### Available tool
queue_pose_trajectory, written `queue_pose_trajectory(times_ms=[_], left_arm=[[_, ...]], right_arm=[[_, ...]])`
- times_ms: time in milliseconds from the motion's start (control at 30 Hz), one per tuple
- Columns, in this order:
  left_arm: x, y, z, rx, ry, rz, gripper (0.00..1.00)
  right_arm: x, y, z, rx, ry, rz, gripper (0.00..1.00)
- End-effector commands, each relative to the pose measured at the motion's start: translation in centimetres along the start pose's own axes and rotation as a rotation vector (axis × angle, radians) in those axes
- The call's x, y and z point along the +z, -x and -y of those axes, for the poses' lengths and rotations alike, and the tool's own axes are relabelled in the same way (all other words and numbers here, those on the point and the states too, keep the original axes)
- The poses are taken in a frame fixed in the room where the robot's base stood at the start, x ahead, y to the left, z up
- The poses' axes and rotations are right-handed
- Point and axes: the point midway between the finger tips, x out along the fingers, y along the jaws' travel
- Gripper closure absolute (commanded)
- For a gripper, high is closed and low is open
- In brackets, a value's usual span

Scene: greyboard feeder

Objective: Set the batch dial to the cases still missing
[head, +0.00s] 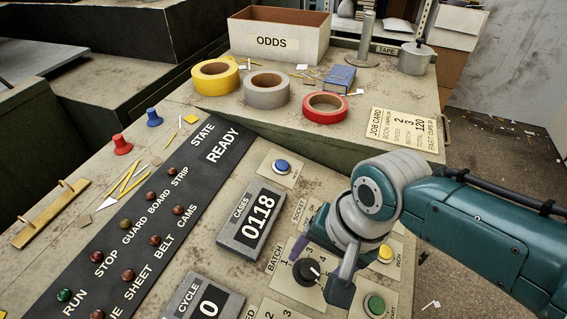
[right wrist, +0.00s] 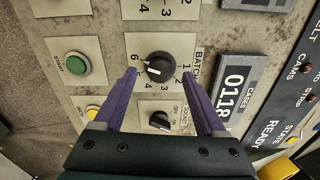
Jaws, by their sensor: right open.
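The batch dial (head: 307,271) is a round black knob with a white pointer on a pale numbered plate. In the right wrist view the dial (right wrist: 159,67) lies between the purple fingers of my right gripper (right wrist: 160,76), which is open, with a gap on both sides of the knob. The pointer aims left in that view; I cannot tell the exact number. My right gripper also shows over the plate in the head view (head: 311,266). The cases counter (head: 250,218) reads 0118. The job card (head: 403,130) shows a total of 120. My left gripper is out of view.
A socket switch (right wrist: 160,121), a green start button (right wrist: 74,64) and a yellow inch button (head: 386,253) sit close to the dial. A blue button (head: 282,166) is above the counter. Tape rolls (head: 266,90) and an ODDS box (head: 279,38) stand farther back.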

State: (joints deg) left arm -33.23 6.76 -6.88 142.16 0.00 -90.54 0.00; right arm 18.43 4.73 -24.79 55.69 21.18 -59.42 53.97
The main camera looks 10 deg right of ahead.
Motion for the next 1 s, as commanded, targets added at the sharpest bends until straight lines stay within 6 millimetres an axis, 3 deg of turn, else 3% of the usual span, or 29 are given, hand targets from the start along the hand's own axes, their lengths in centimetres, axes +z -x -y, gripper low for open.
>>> queue_pose_trajectory(times_ms=[33, 167, 500, 1000], left_arm=[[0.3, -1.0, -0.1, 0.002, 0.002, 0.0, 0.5], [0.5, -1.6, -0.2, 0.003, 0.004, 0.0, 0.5], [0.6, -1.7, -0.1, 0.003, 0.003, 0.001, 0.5], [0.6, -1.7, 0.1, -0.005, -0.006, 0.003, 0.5]], right_arm=[[0.0, -1.3, -0.1, -0.001, 0.001, 0.001, 0.27], [0.0, -2.3, 0.0, -0.001, 0.001, -0.001, 0.27], [0.0, -2.5, 0.0, -0.001, 0.001, 0.0, 0.27], [0.0, -2.5, 0.0, -0.001, 0.001, 0.0, 0.83]])
